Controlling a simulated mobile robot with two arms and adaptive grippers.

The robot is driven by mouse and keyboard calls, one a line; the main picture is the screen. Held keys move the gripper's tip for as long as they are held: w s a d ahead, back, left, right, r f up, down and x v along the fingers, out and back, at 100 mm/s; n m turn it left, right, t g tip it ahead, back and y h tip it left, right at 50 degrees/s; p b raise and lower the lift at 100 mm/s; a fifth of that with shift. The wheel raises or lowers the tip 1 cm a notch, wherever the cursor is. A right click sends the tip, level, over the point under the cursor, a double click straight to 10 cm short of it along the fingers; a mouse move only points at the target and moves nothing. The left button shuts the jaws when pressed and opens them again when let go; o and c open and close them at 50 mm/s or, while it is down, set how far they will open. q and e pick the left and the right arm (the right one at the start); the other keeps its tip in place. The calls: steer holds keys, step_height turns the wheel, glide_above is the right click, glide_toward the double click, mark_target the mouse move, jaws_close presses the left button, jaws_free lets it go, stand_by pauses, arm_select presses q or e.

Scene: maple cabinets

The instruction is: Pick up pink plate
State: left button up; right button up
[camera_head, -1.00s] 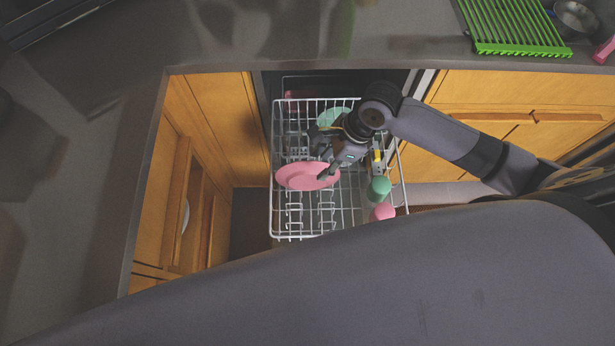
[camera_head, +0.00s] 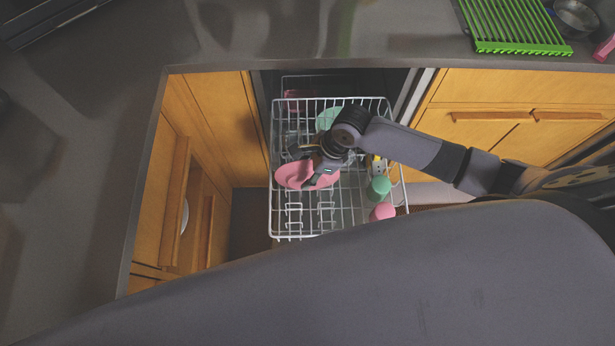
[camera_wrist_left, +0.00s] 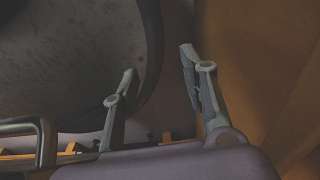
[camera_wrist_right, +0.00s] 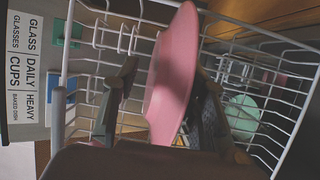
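The pink plate (camera_head: 292,178) stands tilted in the wire dish rack (camera_head: 271,215), left of the rack's middle. My right gripper (camera_head: 314,182) is over the plate's right part in the head view and hides some of it. In the right wrist view the plate (camera_wrist_right: 168,80) reaches edge-on between the two fingers of my right gripper (camera_wrist_right: 165,95). The fingers are apart, with a clear gap on the left finger's side; whether the right finger touches the plate I cannot tell. My left gripper (camera_wrist_left: 158,75) is open and empty in the left wrist view.
In the rack are a green dish (camera_head: 328,117), a green cup (camera_head: 378,187) and a pink cup (camera_head: 382,211). Cabinets with drawers (camera_head: 520,95) flank the rack. A green drying rack (camera_head: 512,25) and a metal bowl (camera_head: 576,18) stand on the counter (camera_head: 400,35).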

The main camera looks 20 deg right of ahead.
jaws_close()
stand_by(0.4)
steer(key=shift+r, duration=0.1)
step_height(320, 180, up, 20)
steer(key=p, duration=0.2)
stand_by(0.6)
